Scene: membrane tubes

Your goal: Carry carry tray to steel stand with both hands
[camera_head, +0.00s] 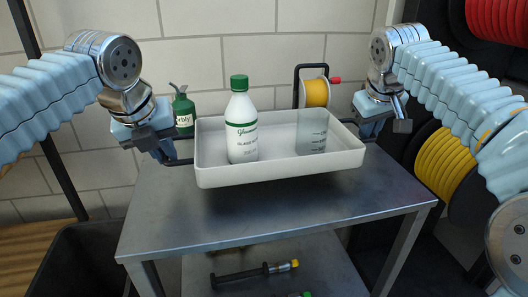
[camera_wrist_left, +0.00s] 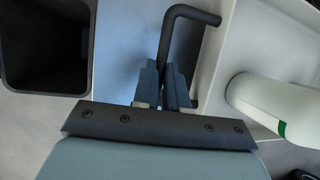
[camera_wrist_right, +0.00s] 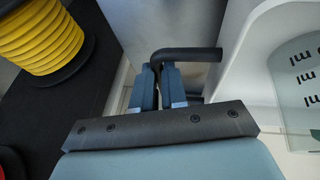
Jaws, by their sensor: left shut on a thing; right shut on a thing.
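The white carry tray (camera_head: 285,173) is held level by both grippers, above the steel stand (camera_head: 270,215). A dark gap and shadow show between tray and stand top. In the tray stand a white bottle with a green cap (camera_head: 241,125) and a clear beaker with dark marks (camera_head: 311,132), both upright. My left gripper (camera_head: 168,158) is shut on the tray's left black handle, which shows in the left wrist view (camera_wrist_left: 190,14). My right gripper (camera_head: 372,128) is shut on the right black handle, seen in the right wrist view (camera_wrist_right: 185,55).
A green oil can (camera_head: 183,110) and a yellow spool on a black frame (camera_head: 316,93) are behind the tray. A dark bin (camera_head: 85,262) stands at lower left. Yellow and red hose reels (camera_head: 445,165) are at right. A lower shelf holds a dark tool (camera_head: 250,274).

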